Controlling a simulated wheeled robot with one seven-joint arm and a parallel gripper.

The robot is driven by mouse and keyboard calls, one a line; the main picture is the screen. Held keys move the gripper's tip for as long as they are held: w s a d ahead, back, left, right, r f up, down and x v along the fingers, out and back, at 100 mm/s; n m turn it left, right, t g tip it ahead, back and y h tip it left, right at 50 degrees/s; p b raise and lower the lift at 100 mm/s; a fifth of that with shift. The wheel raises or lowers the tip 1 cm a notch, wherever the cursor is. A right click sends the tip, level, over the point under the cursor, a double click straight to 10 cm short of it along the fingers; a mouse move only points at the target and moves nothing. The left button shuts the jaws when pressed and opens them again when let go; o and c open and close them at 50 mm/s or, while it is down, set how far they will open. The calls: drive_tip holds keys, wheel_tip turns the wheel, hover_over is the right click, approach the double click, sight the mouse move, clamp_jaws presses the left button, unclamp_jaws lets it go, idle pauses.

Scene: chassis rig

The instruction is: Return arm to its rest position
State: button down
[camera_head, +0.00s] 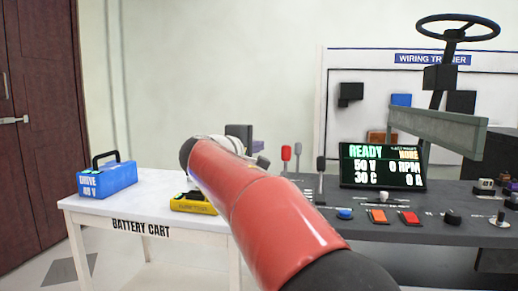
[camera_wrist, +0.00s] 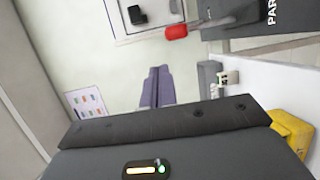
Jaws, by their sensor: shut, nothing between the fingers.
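My gripper (camera_wrist: 158,72) shows in the wrist view as two grey-purple fingers close together, shut with nothing between them. It points away over the gap between the cart and the console. In the head view my red arm stretches from the bottom right up to the middle, over the cart's right edge, and its bent wrist hides most of the gripper.
A white battery cart (camera_head: 125,212) carries a blue battery (camera_head: 107,180) and a yellow device (camera_head: 194,204). The dark console (camera_head: 385,225) has levers, buttons and a display (camera_head: 383,166). A wiring board (camera_head: 340,70) and steering wheel (camera_head: 458,27) stand behind. A door (camera_head: 40,120) is at left.

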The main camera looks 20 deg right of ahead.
idle(0.3)
drive_tip(key=s+a+f+m+g+y, duration=0.1)
drive_tip(key=s+a+f+y, duration=0.3)
drive_tip(key=s+f, duration=0.6)
drive_tip(key=s+a+f+m+g+y, duration=0.2)
drive_tip(key=s+a+f+m+y, duration=0.2)
drive_tip(key=s+f, duration=0.6)
drive_tip(key=s+a+f+m+g+y, duration=0.1)
drive_tip(key=s+a+f+y, duration=0.3)
drive_tip(key=s+f, duration=0.7)
drive_tip(key=shift+s+m+g+y, duration=0.4)
drive_tip(key=shift+s+m+y, duration=0.3)
drive_tip(key=shift+s+m, duration=0.35)
drive_tip(key=shift+s, duration=0.1)
